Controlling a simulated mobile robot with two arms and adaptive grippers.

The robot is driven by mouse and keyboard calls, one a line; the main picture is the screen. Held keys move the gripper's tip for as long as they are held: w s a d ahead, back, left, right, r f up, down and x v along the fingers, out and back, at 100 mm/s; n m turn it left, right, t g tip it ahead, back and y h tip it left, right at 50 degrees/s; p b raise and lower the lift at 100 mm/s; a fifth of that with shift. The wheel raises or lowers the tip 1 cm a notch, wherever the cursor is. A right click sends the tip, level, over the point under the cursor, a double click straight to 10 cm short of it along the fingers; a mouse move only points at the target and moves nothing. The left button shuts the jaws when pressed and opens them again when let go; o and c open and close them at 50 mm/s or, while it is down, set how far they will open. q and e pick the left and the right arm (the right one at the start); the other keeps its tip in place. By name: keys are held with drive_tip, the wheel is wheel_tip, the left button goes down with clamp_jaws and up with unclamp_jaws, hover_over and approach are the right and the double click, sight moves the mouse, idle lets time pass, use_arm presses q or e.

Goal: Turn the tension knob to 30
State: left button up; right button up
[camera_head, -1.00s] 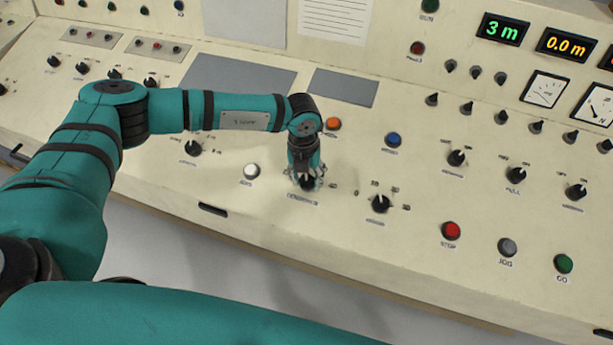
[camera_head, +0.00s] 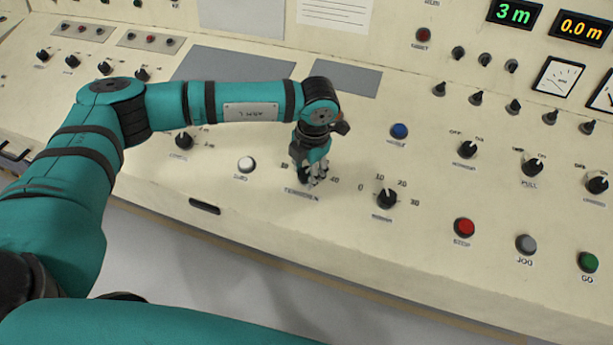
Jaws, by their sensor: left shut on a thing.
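My left gripper (camera_head: 312,178) points down at the sloped panel, over the spot with the label "TENSION" (camera_head: 301,196). Its fingers are shut around the tension knob, which they and the wrist hide, so its pointer cannot be read. Of its scale, a mark "40" shows to the right of the fingers and a partly hidden mark shows to the left. My right gripper is not in view.
A black knob (camera_head: 386,198) with a 0 to 30 scale stands just right of my gripper. A white button (camera_head: 246,164) is to the left, a blue button (camera_head: 399,131) up right. Red (camera_head: 464,227), grey (camera_head: 525,244) and green (camera_head: 588,262) buttons line the front right.

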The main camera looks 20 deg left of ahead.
use_arm(q)
drive_tip(key=shift+m+b, duration=0.9)
drive_tip(key=shift+m, duration=0.1)
drive_tip(key=shift+r, duration=0.1)
drive_tip(key=o, duration=1.1)
drive_tip(key=shift+o, duration=0.2)
wheel_tip(320, 180, up, 12)
drive_tip(key=d, duration=0.1)
drive_tip(key=shift+s+d, duration=0.3)
drive_tip(key=shift+s, duration=0.05)
